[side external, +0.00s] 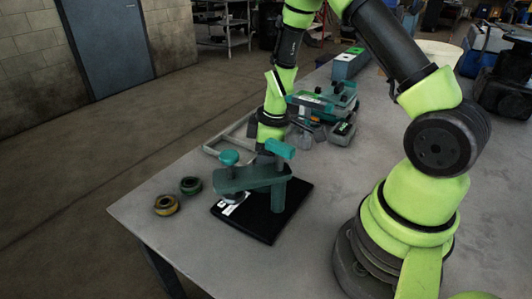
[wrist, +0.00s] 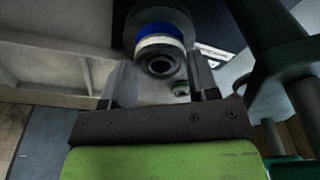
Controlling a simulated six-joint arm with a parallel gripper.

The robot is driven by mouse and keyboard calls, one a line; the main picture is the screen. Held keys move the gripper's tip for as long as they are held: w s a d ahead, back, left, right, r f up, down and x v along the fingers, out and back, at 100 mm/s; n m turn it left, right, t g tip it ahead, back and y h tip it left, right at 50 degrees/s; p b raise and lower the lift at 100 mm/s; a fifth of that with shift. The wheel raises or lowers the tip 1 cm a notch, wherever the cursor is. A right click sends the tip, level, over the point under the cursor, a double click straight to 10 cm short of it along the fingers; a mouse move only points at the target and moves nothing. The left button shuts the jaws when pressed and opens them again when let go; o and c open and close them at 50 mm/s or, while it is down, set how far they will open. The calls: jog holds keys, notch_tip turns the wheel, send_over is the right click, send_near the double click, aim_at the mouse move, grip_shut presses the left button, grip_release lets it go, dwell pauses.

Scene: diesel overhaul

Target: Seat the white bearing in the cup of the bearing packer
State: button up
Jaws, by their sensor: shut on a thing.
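The white bearing (wrist: 160,43) shows in the wrist view as a pale ring with a dark bore and a blue band behind it. My gripper (wrist: 160,64) has one finger on each side of it and is shut on it. The bearing packer (side external: 252,178) is a teal press on a black base plate (side external: 260,222). A grey round part (wrist: 158,18), perhaps its cup, shows just beyond the bearing; I cannot tell whether they touch. In the side view the packer hides my fingers and the bearing.
A yellow bearing (side external: 166,205) and a dark green bearing (side external: 191,185) lie on the table left of the packer, near its edge. A grey frame (side external: 228,137) and teal-and-grey equipment (side external: 325,105) stand behind. The front table area is clear.

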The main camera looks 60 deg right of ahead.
jog(key=shift+f, duration=0.25)
dwell(0.4)
jog(key=shift+f, duration=0.4)
jog(key=shift+f, duration=0.2)
jog(key=o, duration=1.2)
jog(key=shift+o, duration=0.2)
jog(key=shift+r, duration=3.5)
